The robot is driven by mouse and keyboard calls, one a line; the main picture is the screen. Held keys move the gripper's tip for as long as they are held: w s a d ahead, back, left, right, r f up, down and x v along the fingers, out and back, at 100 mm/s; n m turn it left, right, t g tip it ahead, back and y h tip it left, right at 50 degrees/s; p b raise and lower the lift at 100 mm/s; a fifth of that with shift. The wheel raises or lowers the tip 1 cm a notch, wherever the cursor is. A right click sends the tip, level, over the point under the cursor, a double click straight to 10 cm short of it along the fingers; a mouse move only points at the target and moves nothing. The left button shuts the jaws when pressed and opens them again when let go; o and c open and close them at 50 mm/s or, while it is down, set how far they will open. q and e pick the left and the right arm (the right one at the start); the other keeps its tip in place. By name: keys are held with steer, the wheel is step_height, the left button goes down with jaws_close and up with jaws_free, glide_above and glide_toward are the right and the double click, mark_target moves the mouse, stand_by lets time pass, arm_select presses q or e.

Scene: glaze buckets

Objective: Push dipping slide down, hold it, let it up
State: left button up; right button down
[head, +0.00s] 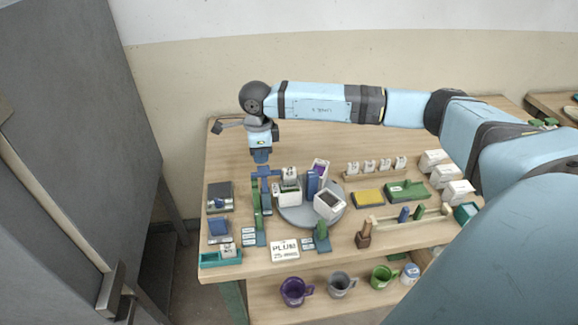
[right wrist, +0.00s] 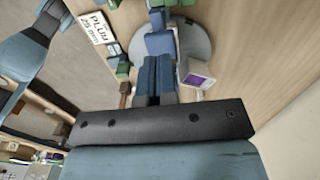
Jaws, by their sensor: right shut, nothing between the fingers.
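The dipping slide (head: 266,172) looks like a blue piece with a flat top on an upright stand, at the left edge of the grey turntable (head: 296,216). My right gripper (head: 261,157) points down just above the blue top, fingers shut and empty. In the right wrist view the shut fingers (right wrist: 157,72) line up with a blue block (right wrist: 160,43), which seems to be the slide's top. I cannot tell whether they touch. A white bucket (head: 289,196) stands under the slide. My left gripper is not in view.
Green-and-blue stands (head: 256,215) and a PLUM card (head: 285,250) are in front. Several mugs (head: 296,291) sit on the lower shelf. A grey cabinet (head: 75,150) is at left.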

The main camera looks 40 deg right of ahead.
mark_target(262, 170)
steer(key=shift+f+b, duration=1.1)
steer(key=shift+f, duration=0.7)
steer(key=shift+f+b, duration=2.15)
steer(key=shift+f, duration=0.7)
steer(key=shift+r, duration=0.15)
steer(key=shift+s, duration=0.1)
steer(key=shift+s+a+f, duration=0.15)
steer(key=shift+f, duration=0.1)
steer(key=shift+r, duration=0.1)
steer(key=shift+w+r+p, duration=0.2)
steer(key=shift+r+p, duration=1.4)
steer(key=shift+r, duration=1.15)
steer(key=shift+r+p, duration=1.4)
steer(key=shift+r, duration=1.45)
